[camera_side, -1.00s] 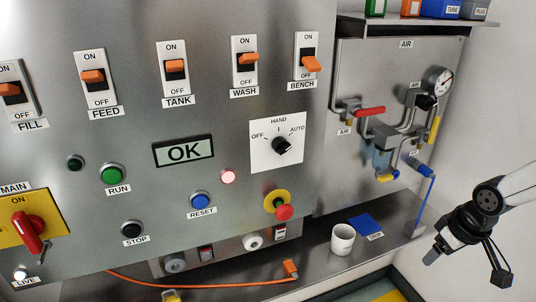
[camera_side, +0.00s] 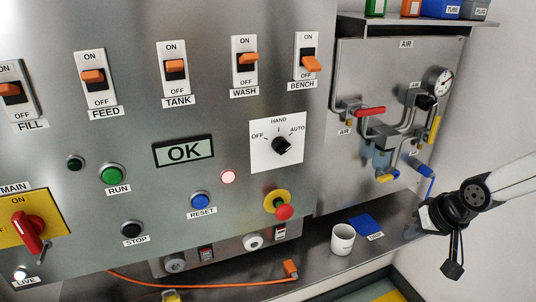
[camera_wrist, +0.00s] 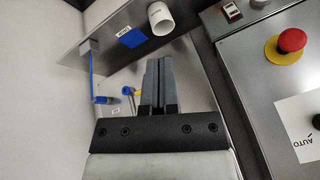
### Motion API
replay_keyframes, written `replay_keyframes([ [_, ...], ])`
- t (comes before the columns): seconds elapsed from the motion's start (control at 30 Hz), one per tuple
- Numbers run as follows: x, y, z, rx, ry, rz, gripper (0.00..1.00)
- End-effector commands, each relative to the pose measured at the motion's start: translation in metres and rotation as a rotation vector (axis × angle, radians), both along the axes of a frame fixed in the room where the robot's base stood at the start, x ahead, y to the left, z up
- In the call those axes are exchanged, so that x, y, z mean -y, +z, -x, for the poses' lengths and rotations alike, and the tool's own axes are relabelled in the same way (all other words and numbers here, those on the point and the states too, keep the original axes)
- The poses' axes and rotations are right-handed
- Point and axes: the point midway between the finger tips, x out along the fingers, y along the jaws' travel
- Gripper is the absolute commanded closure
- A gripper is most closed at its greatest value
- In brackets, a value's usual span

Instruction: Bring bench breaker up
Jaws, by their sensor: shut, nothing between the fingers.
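The BENCH breaker (camera_side: 311,64) is the rightmost breaker in the top row of the grey panel. Its orange toggle is tilted down toward OFF, below its dark slot. The WASH (camera_side: 249,58), TANK (camera_side: 175,66), FEED (camera_side: 93,76) and FILL (camera_side: 10,90) toggles sit up toward ON. My gripper (camera_side: 419,220) is low at the right, well below and right of the BENCH breaker. In the wrist view its fingers (camera_wrist: 158,62) are together and empty. The BENCH breaker is not in the wrist view.
A white cup (camera_side: 343,239) and a blue pad (camera_side: 366,225) stand on the shelf left of my gripper. The AIR panel (camera_side: 357,65) with pipes, a red lever (camera_side: 370,112) and a gauge (camera_side: 439,80) lies between. A red emergency button (camera_side: 284,212) sticks out below the selector knob (camera_side: 281,145).

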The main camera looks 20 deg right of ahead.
Motion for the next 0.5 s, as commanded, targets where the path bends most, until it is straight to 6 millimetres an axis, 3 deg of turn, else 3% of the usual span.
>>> replay_keyframes([
  [0.5, -0.049, 0.046, -0.058, 0.262, -0.481, -0.429, 1.0],
])
